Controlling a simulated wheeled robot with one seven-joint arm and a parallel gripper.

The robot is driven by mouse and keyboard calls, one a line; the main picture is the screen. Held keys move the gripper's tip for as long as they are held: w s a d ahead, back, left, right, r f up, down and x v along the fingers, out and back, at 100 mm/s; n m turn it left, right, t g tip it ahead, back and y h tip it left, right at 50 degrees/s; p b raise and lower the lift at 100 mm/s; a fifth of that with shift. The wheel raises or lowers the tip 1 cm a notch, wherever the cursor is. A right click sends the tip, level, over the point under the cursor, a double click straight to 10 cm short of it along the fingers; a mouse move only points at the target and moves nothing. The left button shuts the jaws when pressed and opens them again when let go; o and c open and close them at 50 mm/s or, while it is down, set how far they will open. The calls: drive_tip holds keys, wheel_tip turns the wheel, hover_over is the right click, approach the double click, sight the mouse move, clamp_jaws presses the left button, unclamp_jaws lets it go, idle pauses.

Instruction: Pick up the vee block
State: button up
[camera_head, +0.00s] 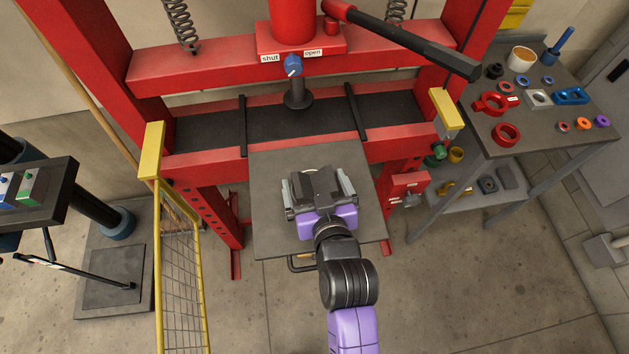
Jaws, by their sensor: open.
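My gripper (317,185) is over the flat grey plate (275,225) at the front of the red press. Its two silver-edged sides stand apart, and it is open. I cannot pick out the vee block for certain. A grey shape with a pale rounded edge (311,172) shows at the far side of my gripper, but I cannot tell whether it is the block or part of the gripper. My gripper and wrist hide the middle of the plate. I cannot tell whether the fingers touch anything there.
The red press frame (206,72) and its ram (297,96) stand behind the plate. A yellow mesh guard (182,250) is at left. A grey bench (489,136) at right holds red, blue and silver parts. The plate's front left is bare.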

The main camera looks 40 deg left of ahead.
drive_tip(key=shift+w+a+f, duration=0.1)
drive_tip(key=shift+w+a, duration=0.05)
drive_tip(key=shift+a, duration=0.1)
drive_tip(key=shift+c, duration=0.4)
drive_tip(key=c, duration=1.8)
drive_tip(key=shift+w+r, duration=0.1)
drive_tip(key=shift+r, duration=0.1)
drive_tip(key=shift+c, duration=0.6)
drive_tip(key=shift+r, duration=0.15)
